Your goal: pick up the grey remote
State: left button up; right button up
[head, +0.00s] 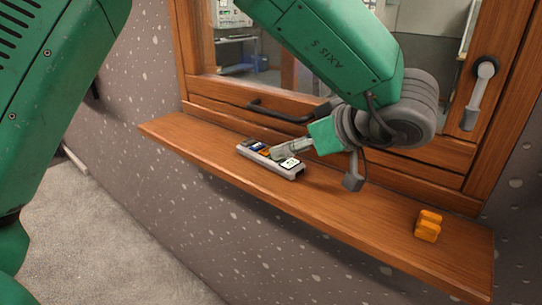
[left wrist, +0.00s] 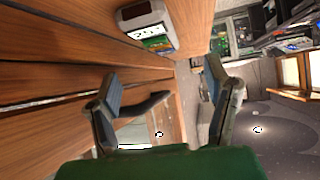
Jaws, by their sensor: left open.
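The grey remote (head: 292,174) lies on the wooden sill, long and pale, with blue, orange and white patches on its top. In the left wrist view the remote (left wrist: 138,17) shows at the top, cut off by the frame edge, with a white and a green patch. My left gripper (head: 280,152) is just over the remote in the head view, partly covering its middle. In the left wrist view the gripper (left wrist: 162,70) has its two fingers wide apart with nothing between them. I cannot tell whether a finger touches the remote. My right gripper is not in view.
The wooden sill (head: 365,208) runs under a wooden-framed window with a grey handle (head: 485,75). A dark bar (head: 285,112) on the frame is close behind the gripper. An orange object (head: 428,226) stands at the right end. The sill between it and the remote is clear.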

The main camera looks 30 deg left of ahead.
aim_at(269, 153)
pick_arm(q)
jog(key=shift+w+a+f, duration=0.2)
jog(key=shift+a+f, duration=0.2)
jog(key=shift+f, duration=0.15)
jog(key=shift+w+a+f, duration=0.2)
jog(key=shift+a+f, duration=0.15)
jog(key=shift+f, duration=0.15)
jog(key=x, duration=0.4)
jog(key=r+x, duration=0.1)
jog(key=x, duration=0.2)
jog(key=shift+s+a, duration=0.3)
jog(key=shift+a, duration=0.05)
jog(key=shift+w+f, duration=0.2)
jog(key=shift+f, duration=0.05)
jog(key=shift+w+d+b, duration=0.1)
jog(key=shift+d+b, duration=0.1)
jog(key=shift+b, duration=0.1)
jog(key=shift+d+r, duration=0.1)
jog(key=shift+d, duration=0.4)
jog(key=c, duration=0.6)
jog(key=shift+a, duration=0.25)
jog(key=c, duration=0.7)
jog(key=shift+a, duration=0.7)
jog(key=shift+c, duration=0.4)
jog(key=shift+s+d, duration=0.1)
jog(key=shift+s, duration=0.15)
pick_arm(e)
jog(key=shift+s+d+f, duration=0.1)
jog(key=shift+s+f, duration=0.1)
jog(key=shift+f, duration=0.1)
